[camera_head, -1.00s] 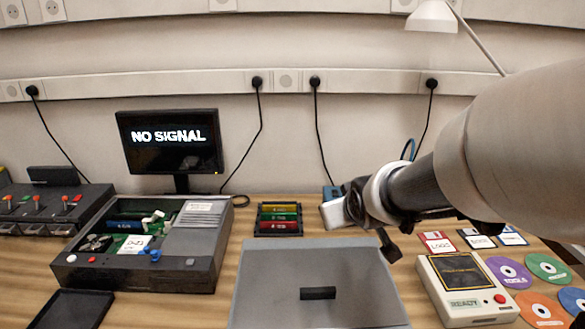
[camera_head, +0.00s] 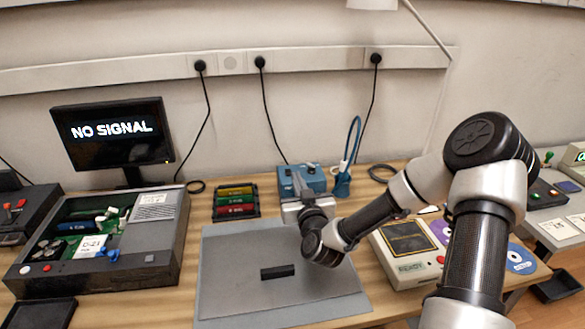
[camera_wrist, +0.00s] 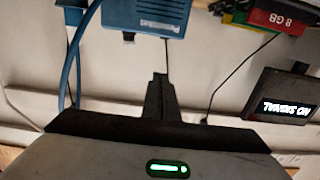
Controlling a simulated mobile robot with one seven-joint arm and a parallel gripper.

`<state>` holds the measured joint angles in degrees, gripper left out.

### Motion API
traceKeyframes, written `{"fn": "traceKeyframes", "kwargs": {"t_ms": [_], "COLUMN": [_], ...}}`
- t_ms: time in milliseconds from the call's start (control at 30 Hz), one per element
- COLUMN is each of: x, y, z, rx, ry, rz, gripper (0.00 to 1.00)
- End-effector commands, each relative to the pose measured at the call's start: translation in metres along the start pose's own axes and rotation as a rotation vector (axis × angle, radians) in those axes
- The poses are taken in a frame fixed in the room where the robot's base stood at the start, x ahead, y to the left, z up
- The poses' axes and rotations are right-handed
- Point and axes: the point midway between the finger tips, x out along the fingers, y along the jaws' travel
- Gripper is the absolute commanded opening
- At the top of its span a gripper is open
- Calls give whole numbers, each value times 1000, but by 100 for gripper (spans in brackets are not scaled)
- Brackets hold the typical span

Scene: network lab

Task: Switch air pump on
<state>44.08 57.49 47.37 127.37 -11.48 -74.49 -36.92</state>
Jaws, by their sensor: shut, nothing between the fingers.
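The air pump, a blue box (camera_head: 314,178), stands at the back of the table below the wall sockets. A blue hose (camera_head: 355,140) rises beside it from a blue holder (camera_head: 342,186) on its right. The wrist view shows part of the blue box (camera_wrist: 150,18) upside down at the top edge. My gripper (camera_head: 298,182) is shut and empty, at the front left of the pump; in the wrist view its dark fingers (camera_wrist: 158,85) point toward the box. I cannot tell whether they touch it. My gripper hides part of the pump's front, and I cannot make out its switch.
A grey mat (camera_head: 225,285) with a black block (camera_head: 278,271) lies in front. A rack of coloured modules (camera_head: 236,217) stands left of the pump. An open computer case (camera_head: 160,247) and a NO SIGNAL monitor (camera_head: 113,158) are farther left. A beige device (camera_head: 435,272) sits right, partly behind my arm.

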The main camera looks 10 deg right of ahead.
Motion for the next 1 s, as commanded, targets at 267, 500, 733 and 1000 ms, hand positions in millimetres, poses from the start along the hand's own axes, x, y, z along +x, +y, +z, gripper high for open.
{"fn": "traceKeyframes", "kwargs": {"t_ms": [267, 500, 733, 1000], "x": [0, 5, 41, 98], "y": [4, 4, 5, 6], "z": [-2, -1, -1, -1], "rx": [12, 12, 14, 14], "ry": [15, 15, 16, 14], "rz": [19, 18, 20, 19], "gripper": [0, 0, 0, 0]}}
